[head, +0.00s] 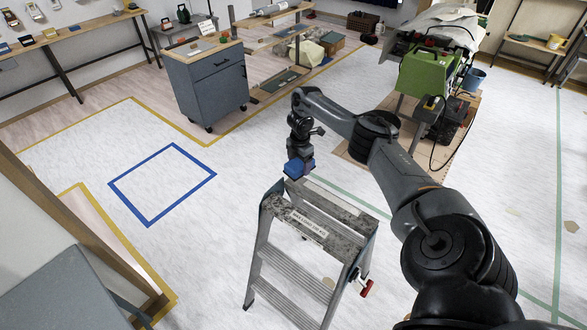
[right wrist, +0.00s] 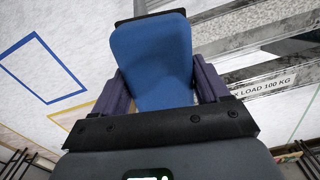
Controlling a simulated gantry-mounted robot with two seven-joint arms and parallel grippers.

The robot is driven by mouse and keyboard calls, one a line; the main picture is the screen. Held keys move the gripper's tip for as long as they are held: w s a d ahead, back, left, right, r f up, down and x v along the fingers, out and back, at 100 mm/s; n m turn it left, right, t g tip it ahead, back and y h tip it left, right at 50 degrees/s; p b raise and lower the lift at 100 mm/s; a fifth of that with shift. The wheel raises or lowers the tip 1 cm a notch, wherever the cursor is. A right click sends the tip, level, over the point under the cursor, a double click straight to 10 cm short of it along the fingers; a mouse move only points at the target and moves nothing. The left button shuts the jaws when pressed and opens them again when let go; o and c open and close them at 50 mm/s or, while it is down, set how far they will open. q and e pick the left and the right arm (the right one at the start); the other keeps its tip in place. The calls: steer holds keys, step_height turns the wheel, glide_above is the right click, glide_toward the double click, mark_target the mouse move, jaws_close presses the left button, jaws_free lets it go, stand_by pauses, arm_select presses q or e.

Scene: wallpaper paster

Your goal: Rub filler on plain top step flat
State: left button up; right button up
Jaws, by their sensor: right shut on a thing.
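The grey metal stepladder (head: 262,245) stands at the lower middle of the head view. Its labelled top step (head: 325,238) carries a white "MAX LOAD 100 KG" sticker and looks speckled. A second top strip (head: 340,207) without a label lies behind it. I cannot make out filler on it for sure. My right gripper (head: 298,160) is shut on a blue block (head: 293,169), held at the far left end of the ladder top. In the right wrist view the block (right wrist: 152,60) sits between the purple fingers; the label is to its right. Whether it touches the ladder is unclear. My left gripper is not in view.
A red-handled tool (head: 366,289) is at the ladder's right side. A grey drawer cabinet (head: 207,85) stands behind left, and a green machine (head: 425,75) behind right. A blue taped square (head: 162,184) marks open floor on the left.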

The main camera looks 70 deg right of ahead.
step_height(320, 180, up, 3)
steer(key=shift+r+p, duration=0.2)
steer(key=shift+p, duration=0.95)
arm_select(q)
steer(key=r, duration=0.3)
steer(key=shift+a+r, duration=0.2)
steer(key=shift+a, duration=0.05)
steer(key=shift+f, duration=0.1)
arm_select(e)
steer(key=shift+f, duration=0.1)
steer(key=o, duration=0.4)
steer(key=c, duration=0.3)
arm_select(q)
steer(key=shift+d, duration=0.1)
